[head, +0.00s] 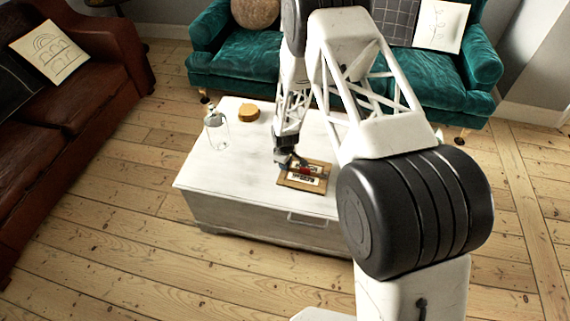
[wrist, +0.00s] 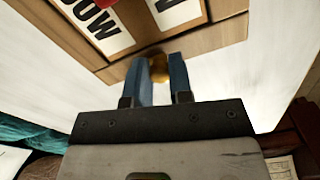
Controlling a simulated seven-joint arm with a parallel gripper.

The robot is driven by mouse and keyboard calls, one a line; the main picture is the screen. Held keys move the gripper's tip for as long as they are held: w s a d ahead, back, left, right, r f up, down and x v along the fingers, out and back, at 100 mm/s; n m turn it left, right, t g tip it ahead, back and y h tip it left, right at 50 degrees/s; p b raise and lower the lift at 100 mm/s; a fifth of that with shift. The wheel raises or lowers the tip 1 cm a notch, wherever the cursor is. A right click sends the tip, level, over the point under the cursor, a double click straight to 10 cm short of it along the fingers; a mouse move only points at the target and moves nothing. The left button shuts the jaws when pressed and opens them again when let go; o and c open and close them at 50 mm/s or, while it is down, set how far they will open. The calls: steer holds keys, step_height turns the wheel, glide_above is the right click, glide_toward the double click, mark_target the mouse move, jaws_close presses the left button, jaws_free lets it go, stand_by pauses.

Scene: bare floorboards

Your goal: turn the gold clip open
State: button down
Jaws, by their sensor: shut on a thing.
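The gold clip (wrist: 158,66) sits at the edge of a wooden box or frame (wrist: 225,36) in the wrist view. My gripper (wrist: 160,72) is shut on the clip, with one blue finger on each side of it. In the head view my gripper (head: 290,160) is over the wooden piece (head: 318,184), which lies on the white chest. The clip is too small or hidden to see in the head view. White labels with dark letters (wrist: 98,22) show on the wooden face in the wrist view.
The white chest (head: 235,180) has free room on its left. A glass bottle or jar (head: 216,130) and a round golden-brown object (head: 248,112) stand there. A brown sofa (head: 70,120) is at left, and a teal sofa (head: 245,60) is behind.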

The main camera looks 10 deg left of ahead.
stand_by(0.4)
steer(key=c, duration=1)
jaws_free()
steer(key=shift+r, duration=0.15)
steer(key=shift+r, duration=3.75)
steer(key=shift+r, duration=0.1)
